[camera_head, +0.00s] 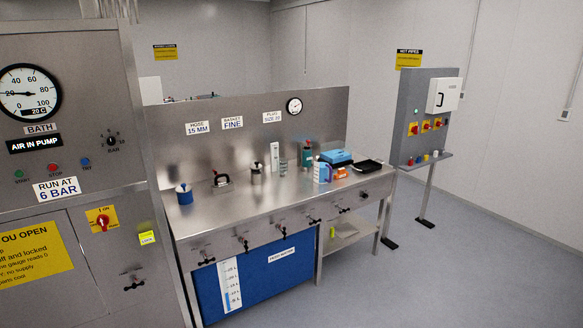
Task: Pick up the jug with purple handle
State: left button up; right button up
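No jug with a clearly purple handle can be made out at this size. A small blue-and-white container (321,172) stands on the steel bench (240,205), toward its right half; its handle is too small to tell. Neither of my grippers shows in the head view.
On the bench stand a blue-topped pot (184,195), a dark-handled item (221,180), a white upright block (274,157), a blue box (337,157), an orange item (341,173) and a black tray (367,165). A steel cabinet (90,190) borders the left.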

aim_at(322, 169)
jog(key=i, duration=2.55)
